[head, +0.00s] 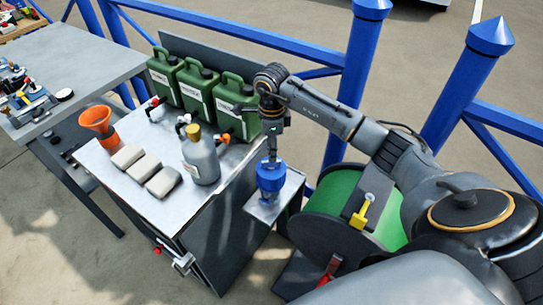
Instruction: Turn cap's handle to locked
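A blue round fitting (270,180), which looks like the cap, stands upright on a small grey ledge beside the steel-topped cabinet. A handle on it cannot be made out clearly. My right gripper (271,158) points straight down at the top of the blue fitting, touching it or just above. Its fingers are small and dark here, and I cannot tell whether they are closed on anything. My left gripper is out of the picture.
The cabinet top (150,215) holds several green canisters (198,88), a grey bottle (201,160), an orange funnel (97,124) and pale blocks (145,167). A green reel (325,202) with a yellow handle (361,212) stands right of the ledge. Blue railings (350,70) run behind.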

